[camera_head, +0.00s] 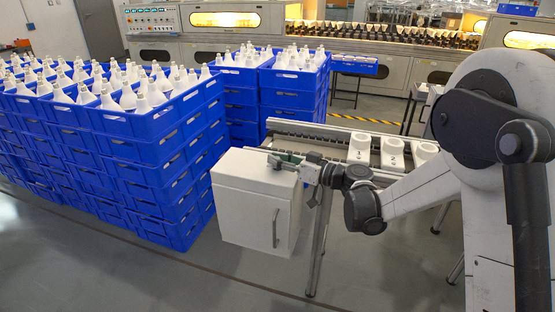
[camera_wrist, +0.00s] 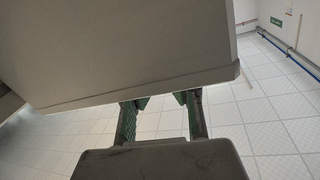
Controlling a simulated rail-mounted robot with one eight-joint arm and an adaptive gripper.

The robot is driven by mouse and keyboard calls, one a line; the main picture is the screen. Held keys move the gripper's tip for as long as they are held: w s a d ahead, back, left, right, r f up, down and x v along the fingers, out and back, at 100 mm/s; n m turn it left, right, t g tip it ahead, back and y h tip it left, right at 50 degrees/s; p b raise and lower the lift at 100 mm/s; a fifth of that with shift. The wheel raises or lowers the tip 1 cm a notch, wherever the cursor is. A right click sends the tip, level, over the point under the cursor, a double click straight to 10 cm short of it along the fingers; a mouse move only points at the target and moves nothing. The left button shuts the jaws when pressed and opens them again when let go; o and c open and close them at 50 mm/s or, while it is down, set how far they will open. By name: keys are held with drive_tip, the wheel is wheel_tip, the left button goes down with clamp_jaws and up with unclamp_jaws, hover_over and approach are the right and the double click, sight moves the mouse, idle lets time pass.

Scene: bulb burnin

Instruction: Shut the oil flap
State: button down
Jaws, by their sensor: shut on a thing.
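A white box (camera_head: 245,212) with a vertical bar handle (camera_head: 276,228) on its front hangs at the near end of the conveyor in the head view. No part is clearly marked as the oil flap. My gripper (camera_head: 287,160), with green finger pads, is at the box's top edge. In the wrist view the box appears as a large grey panel (camera_wrist: 130,45) across the upper left. My gripper's fingers (camera_wrist: 160,100) stand apart at the panel's lower edge, shut on the box there. The panel partly hides the fingertips.
Stacked blue crates (camera_head: 140,150) of white bulbs stand close on the left. The conveyor (camera_head: 330,150) behind the box carries numbered white blocks (camera_head: 392,152). Lit ovens line the back. Floor in front of the box is clear.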

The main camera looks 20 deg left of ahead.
drive_tip(key=shift+s+f+n+y+b, duration=0.15)
drive_tip(key=shift+f+n+b, duration=0.15)
drive_tip(key=shift+n, duration=0.3)
drive_tip(key=shift+s+f+n+y+b, duration=0.15)
drive_tip(key=shift+f+n+b, duration=0.1)
drive_tip(key=shift+n, duration=0.35)
drive_tip(key=c, duration=1.6)
unclamp_jaws()
drive_tip(key=shift+c, duration=0.2)
drive_tip(key=shift+d, duration=0.15)
drive_tip(key=s+d, duration=0.2)
drive_tip(key=d, duration=0.9)
drive_tip(key=shift+d+f, duration=0.2)
drive_tip(key=shift+d, duration=0.15)
